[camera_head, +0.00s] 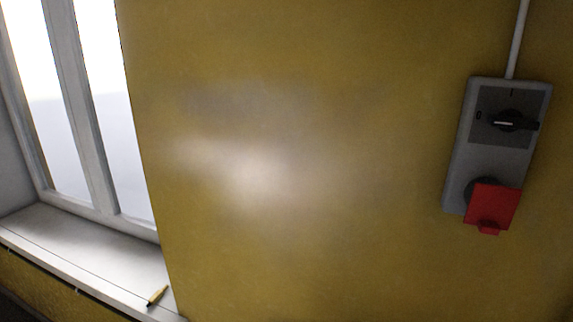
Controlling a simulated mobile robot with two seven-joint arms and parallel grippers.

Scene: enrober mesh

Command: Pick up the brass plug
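A small yellowish, brass-coloured piece (157,295) lies on the white window sill at the lower left, near the sill's right end. It is slim, with a darker narrow tip toward its lower left. It is too small for me to tell whether it is the brass plug. Nothing else in the head view looks like a brass plug. Neither of my grippers shows in this view.
The white sill (85,250) runs below a bright window (110,110) at the left and is otherwise bare. A yellow wall (300,200) fills the middle. A grey switch box (463,150) with a red part (493,207) hangs at the right, under a white conduit (517,40).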

